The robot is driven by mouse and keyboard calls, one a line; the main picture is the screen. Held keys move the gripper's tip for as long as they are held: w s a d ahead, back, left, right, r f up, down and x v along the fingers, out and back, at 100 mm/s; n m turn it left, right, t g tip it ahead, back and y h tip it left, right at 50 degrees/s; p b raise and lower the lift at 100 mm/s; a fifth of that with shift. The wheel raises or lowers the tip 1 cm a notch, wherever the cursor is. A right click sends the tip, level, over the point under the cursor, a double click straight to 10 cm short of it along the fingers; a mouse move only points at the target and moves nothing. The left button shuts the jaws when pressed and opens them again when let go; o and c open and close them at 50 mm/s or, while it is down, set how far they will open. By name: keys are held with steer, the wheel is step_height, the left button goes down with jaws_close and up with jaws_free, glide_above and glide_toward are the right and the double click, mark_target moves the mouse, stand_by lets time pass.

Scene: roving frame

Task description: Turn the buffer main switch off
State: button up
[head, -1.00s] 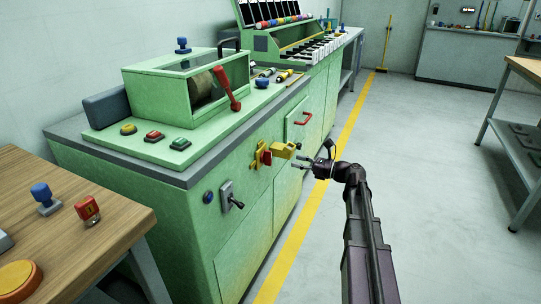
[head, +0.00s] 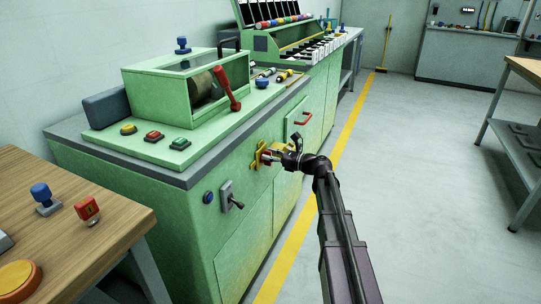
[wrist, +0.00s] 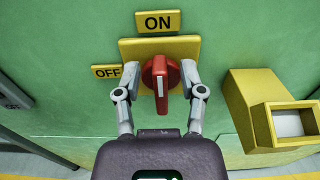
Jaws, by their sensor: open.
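The main switch is a red rotary handle (wrist: 160,78) on a yellow plate (wrist: 188,46) on the green cabinet front. In the wrist view the handle stands upright, its white mark in line with the ON label (wrist: 158,21) above. The OFF label (wrist: 106,71) is to the left of the plate. My gripper (wrist: 161,72) is open, with one finger on each side of the handle. I cannot tell whether either finger touches it. In the head view my gripper (head: 273,157) is at the yellow plate (head: 260,151) and mostly hides the handle.
A yellow box (wrist: 273,110) sticks out of the cabinet just right of the switch. A toggle lever (head: 231,197) and a blue button (head: 208,197) are left of it on the cabinet. A red drawer handle (head: 301,118) is farther along.

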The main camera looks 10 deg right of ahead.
jaws_close()
steer(key=shift+a+n, duration=0.1)
steer(key=shift+n, duration=0.3)
steer(key=shift+s+a+f+n+b, duration=0.2)
steer(key=shift+s+f+n+b, duration=0.1)
steer(key=shift+n, duration=2.55)
steer(key=shift+s+a+f+n+b, duration=0.2)
steer(key=shift+f+n+b, duration=0.15)
steer(key=shift+n, duration=2.55)
steer(key=shift+s+a+f+n+b, duration=0.15)
steer(key=shift+s+f+n+b, duration=0.15)
steer(key=shift+n, duration=2.55)
